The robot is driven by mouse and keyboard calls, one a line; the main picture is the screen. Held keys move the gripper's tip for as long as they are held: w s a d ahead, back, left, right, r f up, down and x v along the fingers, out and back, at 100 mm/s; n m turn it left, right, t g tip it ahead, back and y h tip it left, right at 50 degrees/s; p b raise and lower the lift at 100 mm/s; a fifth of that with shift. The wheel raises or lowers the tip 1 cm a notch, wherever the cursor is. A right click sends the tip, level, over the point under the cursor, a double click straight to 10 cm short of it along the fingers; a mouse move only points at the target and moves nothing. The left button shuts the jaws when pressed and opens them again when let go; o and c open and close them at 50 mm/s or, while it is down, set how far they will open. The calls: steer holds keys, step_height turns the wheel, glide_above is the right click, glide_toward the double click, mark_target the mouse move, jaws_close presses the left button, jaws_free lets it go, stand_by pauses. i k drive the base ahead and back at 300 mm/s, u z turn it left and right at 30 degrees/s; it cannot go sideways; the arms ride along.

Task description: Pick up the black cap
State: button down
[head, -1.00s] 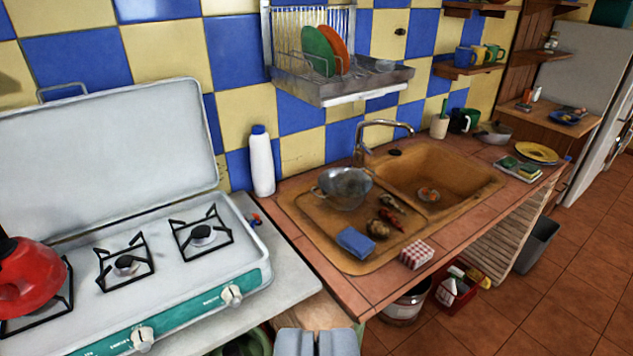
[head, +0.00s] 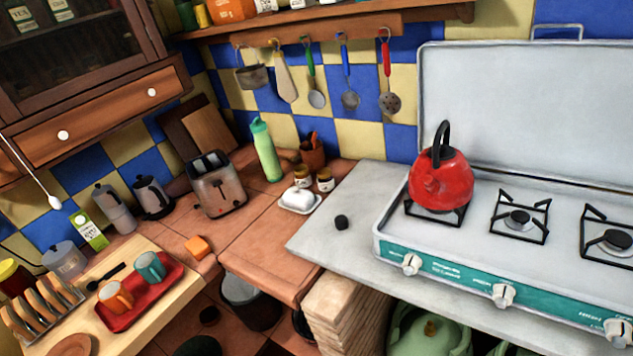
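A small black cap (head: 341,222) sits on the light grey counter (head: 325,245) left of the stove. It is a short, dark, round piece, and nothing touches it. It stands apart from the white butter dish (head: 299,200) and from the stove's left front corner. My gripper is not in view, so its state and its distance from the cap do not show.
The white stove (head: 465,235) with a red kettle (head: 441,180) stands to the right. A toaster (head: 217,185) and green bottle (head: 265,150) stand behind on the tiled counter. Utensils (head: 345,75) hang above. The grey counter around the cap is clear.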

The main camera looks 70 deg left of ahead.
mark_target(342, 223)
steer(key=u, duration=0.95)
steer(key=k, duration=0.75)
steer(key=u, duration=0.55)
steer(key=i, duration=1.1)
steer(key=z, duration=0.65)
